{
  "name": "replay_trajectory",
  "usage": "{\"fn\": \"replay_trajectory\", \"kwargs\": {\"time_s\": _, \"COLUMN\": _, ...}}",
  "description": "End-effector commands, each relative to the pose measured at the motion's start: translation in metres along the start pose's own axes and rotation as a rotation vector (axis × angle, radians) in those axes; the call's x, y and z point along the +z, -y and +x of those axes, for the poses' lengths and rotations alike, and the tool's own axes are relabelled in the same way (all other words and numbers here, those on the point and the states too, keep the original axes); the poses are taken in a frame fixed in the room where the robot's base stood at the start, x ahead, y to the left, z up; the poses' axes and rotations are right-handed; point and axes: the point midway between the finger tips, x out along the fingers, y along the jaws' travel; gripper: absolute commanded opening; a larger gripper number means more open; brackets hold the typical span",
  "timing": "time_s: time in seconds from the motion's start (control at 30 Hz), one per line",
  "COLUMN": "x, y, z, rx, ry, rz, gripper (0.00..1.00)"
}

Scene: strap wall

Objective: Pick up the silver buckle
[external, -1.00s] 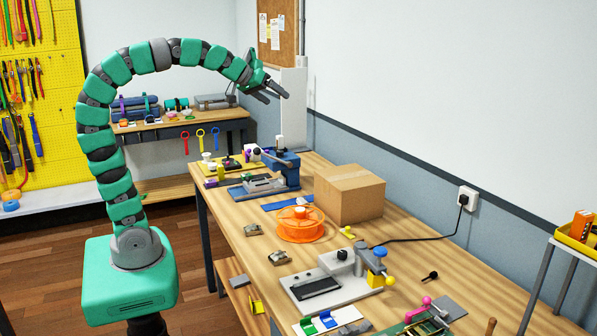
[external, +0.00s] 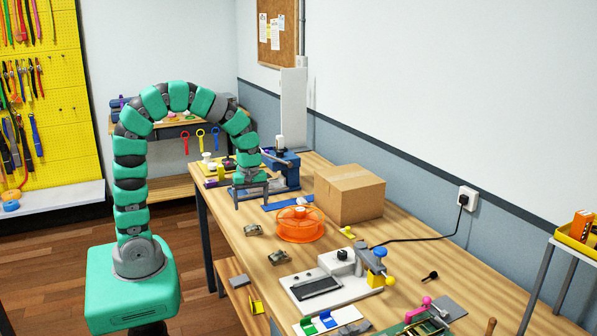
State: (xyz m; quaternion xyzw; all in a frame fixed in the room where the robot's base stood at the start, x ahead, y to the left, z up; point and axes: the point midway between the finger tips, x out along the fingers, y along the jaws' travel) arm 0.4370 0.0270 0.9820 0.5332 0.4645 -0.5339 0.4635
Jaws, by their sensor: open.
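Two small metallic buckle-like pieces lie on the wooden bench: one piece (external: 253,230) left of the orange spool, the other piece (external: 279,257) nearer the camera. Both look greyish, and I cannot tell which is the silver buckle. My gripper (external: 251,198) points down, fingers spread apart and empty, over the bench's left side. In the picture it is just above and behind the farther piece. Its exact height over the bench is hard to tell. My wrist hides part of the blue-and-grey tool behind it.
The orange spool (external: 300,226) and a cardboard box (external: 349,197) stand right of my gripper. A blue vise-like tool (external: 284,168) stands behind. A grey-white fixture (external: 335,282) is nearer the camera. A black cable crosses the bench at right.

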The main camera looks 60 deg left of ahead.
Motion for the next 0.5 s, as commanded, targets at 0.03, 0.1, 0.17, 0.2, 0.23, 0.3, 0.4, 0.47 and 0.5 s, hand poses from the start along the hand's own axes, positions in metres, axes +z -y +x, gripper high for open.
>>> {"fn": "replay_trajectory", "kwargs": {"time_s": 0.03, "x": 0.001, "y": 0.001, "z": 0.012, "rx": -0.005, "ry": 0.002, "rz": 0.001, "gripper": 0.85}}
{"fn": "replay_trajectory", "kwargs": {"time_s": 0.1, "x": 0.001, "y": 0.001, "z": 0.024, "rx": -0.006, "ry": 0.002, "rz": 0.002, "gripper": 0.85}}
{"fn": "replay_trajectory", "kwargs": {"time_s": 0.17, "x": 0.0, "y": 0.0, "z": 0.033, "rx": -0.002, "ry": 0.0, "rz": 0.003, "gripper": 0.85}}
{"fn": "replay_trajectory", "kwargs": {"time_s": 0.2, "x": 0.0, "y": -0.001, "z": 0.037, "rx": -0.001, "ry": 0.0, "rz": 0.003, "gripper": 0.85}}
{"fn": "replay_trajectory", "kwargs": {"time_s": 0.23, "x": 0.0, "y": 0.0, "z": 0.04, "rx": -0.001, "ry": 0.0, "rz": 0.003, "gripper": 0.85}}
{"fn": "replay_trajectory", "kwargs": {"time_s": 0.3, "x": 0.0, "y": 0.0, "z": 0.043, "rx": -0.001, "ry": 0.001, "rz": 0.003, "gripper": 0.85}}
{"fn": "replay_trajectory", "kwargs": {"time_s": 0.4, "x": 0.0, "y": 0.0, "z": 0.048, "rx": -0.002, "ry": 0.001, "rz": 0.002, "gripper": 0.85}}
{"fn": "replay_trajectory", "kwargs": {"time_s": 0.47, "x": -0.001, "y": -0.001, "z": 0.054, "rx": -0.002, "ry": 0.002, "rz": 0.002, "gripper": 0.85}}
{"fn": "replay_trajectory", "kwargs": {"time_s": 0.5, "x": -0.001, "y": -0.001, "z": 0.058, "rx": -0.001, "ry": 0.002, "rz": 0.002, "gripper": 0.85}}
